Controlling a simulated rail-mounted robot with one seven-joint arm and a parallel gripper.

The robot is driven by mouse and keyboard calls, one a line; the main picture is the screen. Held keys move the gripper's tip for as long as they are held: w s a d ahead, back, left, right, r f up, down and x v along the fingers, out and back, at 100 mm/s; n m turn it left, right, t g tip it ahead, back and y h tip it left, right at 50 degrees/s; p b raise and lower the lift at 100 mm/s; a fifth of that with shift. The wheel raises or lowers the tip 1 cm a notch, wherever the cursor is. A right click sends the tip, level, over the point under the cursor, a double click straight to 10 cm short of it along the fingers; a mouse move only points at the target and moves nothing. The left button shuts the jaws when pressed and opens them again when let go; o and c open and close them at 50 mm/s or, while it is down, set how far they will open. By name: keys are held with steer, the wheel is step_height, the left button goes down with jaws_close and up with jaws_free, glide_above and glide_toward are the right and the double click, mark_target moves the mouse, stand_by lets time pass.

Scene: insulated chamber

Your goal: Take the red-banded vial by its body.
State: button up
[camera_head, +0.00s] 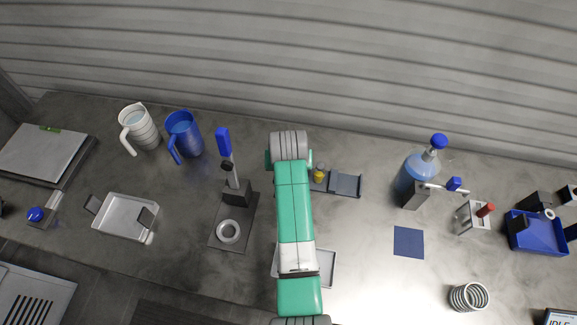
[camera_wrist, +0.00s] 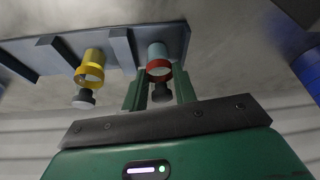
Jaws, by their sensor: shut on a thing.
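The red-banded vial (camera_wrist: 158,62) has a pale blue-grey body, a red ring and a dark knob-like end. It shows in the wrist view at the grey slotted rack (camera_wrist: 120,52). My gripper (camera_wrist: 160,84) has its two green fingers on either side of the vial, shut on it. I cannot tell whether the vial is clear of its slot. A yellow-banded vial (camera_wrist: 92,66) is at the same rack, left of it in the wrist view. In the head view my arm hides the red-banded vial, while the rack (camera_head: 345,184) and yellow-banded vial (camera_head: 319,173) show to the right of my wrist.
A stand with a blue handle (camera_head: 223,142) is left of my arm. A white jug (camera_head: 138,127) and a blue jug (camera_head: 184,135) stand farther left. A blue-capped bottle (camera_head: 415,172) and a blue tray (camera_head: 535,232) are right.

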steer(key=shift+r, duration=0.55)
steer(key=p+v, duration=0.1)
steer(key=v, duration=0.2)
steer(key=shift+w, duration=0.15)
steer(key=s+d+r+p, duration=0.1)
steer(key=s+p, duration=0.2)
steer(key=s, duration=1.2)
steer(key=shift+d, duration=0.2)
